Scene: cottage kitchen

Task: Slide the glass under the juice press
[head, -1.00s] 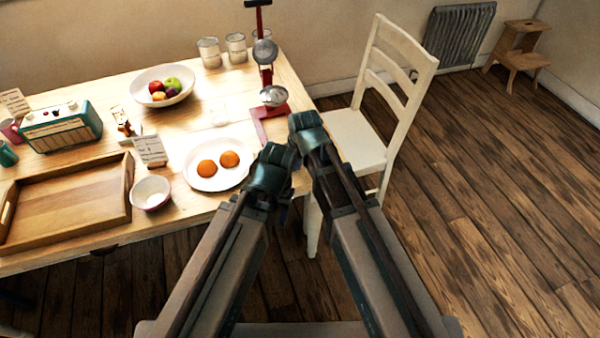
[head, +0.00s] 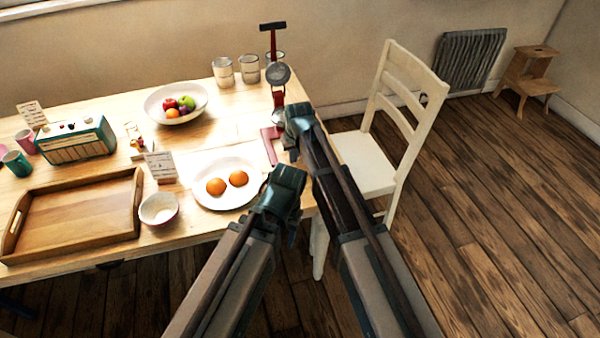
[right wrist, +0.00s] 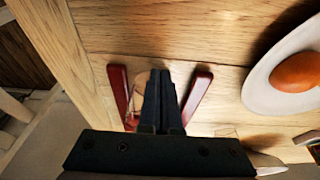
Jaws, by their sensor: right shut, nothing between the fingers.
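The juice press (head: 279,97) stands at the table's far right corner, with a red frame, a dark handle on top and a grey round head. Its red base bars (right wrist: 197,95) show on both sides of my right gripper (right wrist: 160,75) in the right wrist view. The right gripper is shut and empty, its tips over the gap between the bars. In the head view it (head: 291,120) covers part of the base. I cannot clearly make out the glass; a faint curved shape lies beside the left bar in the wrist view. My left gripper (head: 287,182) is near the table's front right edge; its jaws are unclear.
A white plate (head: 206,197) with two orange-brown round items lies left of my grippers. A bowl (head: 158,208), wooden tray (head: 75,222), fruit bowl (head: 157,110) and tins (head: 224,72) stand on the table. A white chair (head: 362,160) stands close at the right.

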